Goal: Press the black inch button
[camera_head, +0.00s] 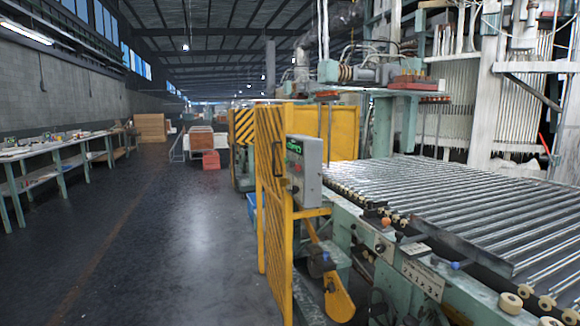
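A grey control box (304,171) is mounted on the yellow guard frame (273,200) near the middle of the view. Its face shows a green-lit part (295,146) and small controls too small to tell apart. The side of the green conveyor frame carries more small controls, among them an orange-red knob (386,221), a blue knob (455,265) and a labelled plate (422,278). I cannot make out which control is the black inch button. Neither of my grippers is in view.
The roller conveyor (470,205) fills the right side. The yellow guard frame stands upright at the floor's right edge. A long workbench (50,150) lines the left wall. Stacked boxes (150,127) and a red bin (211,160) stand farther back. The floor (170,250) at left-centre is clear.

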